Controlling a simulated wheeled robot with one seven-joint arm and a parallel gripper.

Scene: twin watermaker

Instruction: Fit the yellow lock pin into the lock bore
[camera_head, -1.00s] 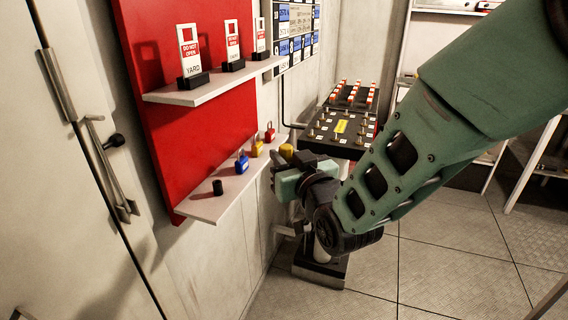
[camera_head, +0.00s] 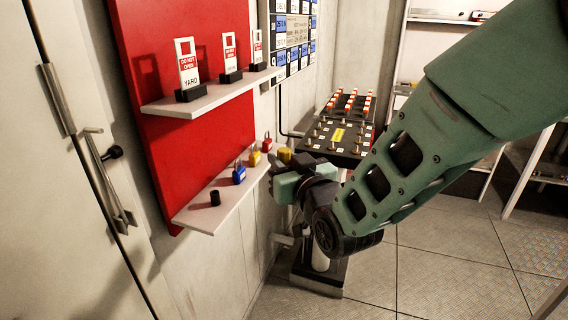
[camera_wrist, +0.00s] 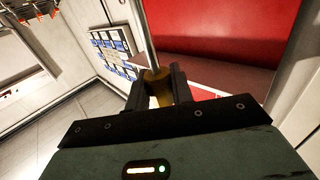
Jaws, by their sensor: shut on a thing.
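My gripper (camera_head: 280,180) is beside the right end of the lower shelf in the head view, partly hidden by my own wrist. The yellow lock pin (camera_head: 285,155) shows as a yellow knob just above the jaws. In the wrist view my gripper (camera_wrist: 160,88) is shut on the yellow pin (camera_wrist: 157,80), which stands between the two dark fingers. A grey rod shows beyond the pin's yellow part. I cannot pick out the lock bore with certainty in either view.
The upper shelf (camera_head: 190,110) carries tags. A black panel (camera_head: 318,150) with several brass posts stands behind my gripper. Floor is clear at right.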

